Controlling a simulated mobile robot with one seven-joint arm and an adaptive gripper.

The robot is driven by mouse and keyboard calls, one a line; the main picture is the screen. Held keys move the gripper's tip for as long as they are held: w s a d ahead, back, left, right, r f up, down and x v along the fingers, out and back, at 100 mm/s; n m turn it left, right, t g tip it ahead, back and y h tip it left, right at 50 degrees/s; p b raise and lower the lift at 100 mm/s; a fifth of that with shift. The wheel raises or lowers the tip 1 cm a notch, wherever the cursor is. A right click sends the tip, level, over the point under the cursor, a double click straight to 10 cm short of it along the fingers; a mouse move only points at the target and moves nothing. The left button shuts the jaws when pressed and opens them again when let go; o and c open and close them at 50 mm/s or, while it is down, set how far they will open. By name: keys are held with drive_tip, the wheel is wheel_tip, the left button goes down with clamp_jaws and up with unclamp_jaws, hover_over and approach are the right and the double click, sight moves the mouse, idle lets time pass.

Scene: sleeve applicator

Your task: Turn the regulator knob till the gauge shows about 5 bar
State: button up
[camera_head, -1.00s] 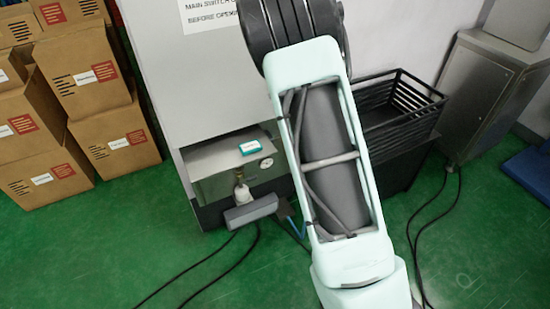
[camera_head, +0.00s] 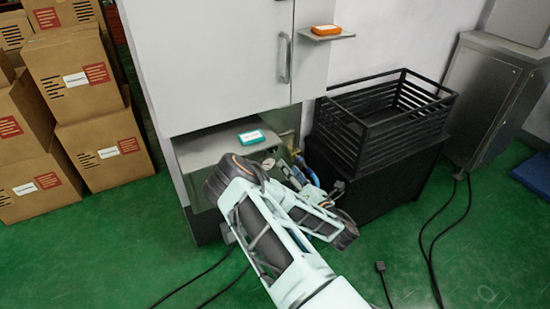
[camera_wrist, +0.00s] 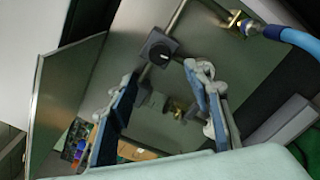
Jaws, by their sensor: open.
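In the wrist view a dark grey regulator part (camera_wrist: 159,50) with a round black face sits on a thin metal pipe. It is probably the knob. My gripper (camera_wrist: 160,72) is open, its two fingers spread on either side just below this part, with nothing held between them. I cannot tell whether a finger touches it. The pressure gauge (camera_head: 268,163) shows in the head view as a small white dial beside my arm; its needle is too small to read. In the head view my arm hides most of the regulator area, and my fingers are hard to make out.
A blue hose (camera_wrist: 297,40) with a brass fitting lies at upper right in the wrist view. A teal-and-white box (camera_head: 251,137) rests on a grey metal housing (camera_head: 200,150). A black slatted crate (camera_head: 375,125) stands to the right. Cables cross the green floor.

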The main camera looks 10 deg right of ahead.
sight(273, 149)
drive_tip(key=b+x, duration=0.1)
drive_tip(key=x, duration=0.9)
drive_tip(key=shift+w+a+b, duration=0.15)
drive_tip(key=shift+w+b, duration=0.15)
drive_tip(key=shift+c, duration=0.5)
drive_tip(key=c, duration=1)
drive_tip(key=shift+c, duration=0.2)
drive_tip(key=shift+m, duration=0.3)
